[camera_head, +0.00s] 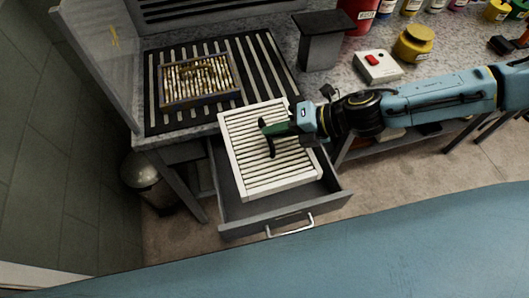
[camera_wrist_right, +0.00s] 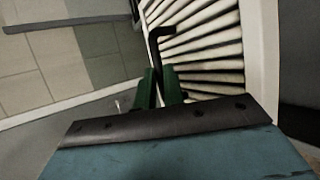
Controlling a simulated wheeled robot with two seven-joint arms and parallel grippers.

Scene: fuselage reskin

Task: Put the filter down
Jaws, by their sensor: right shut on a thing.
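The clean filter (camera_head: 247,165), a white frame with pleated slats, is at the open grey drawer (camera_head: 235,212), overlapping its opening. I cannot tell whether it rests on the drawer or is held just above it. My right gripper (camera_head: 268,130), with green fingers, is shut on the filter's black handle, over its upper right part. In the wrist view the fingers (camera_wrist_right: 160,78) close around the black handle (camera_wrist_right: 154,45), with the white slats (camera_wrist_right: 205,45) behind. My left gripper is not in view.
A dirty filter (camera_head: 199,80) with brown-stained pleats lies on the slatted grille (camera_head: 262,62) of the bench. A dark grey stand (camera_head: 320,45), a box with a red switch (camera_head: 377,66) and a yellow jar (camera_head: 413,44) stand to the right. A metal bin (camera_head: 147,180) is at left.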

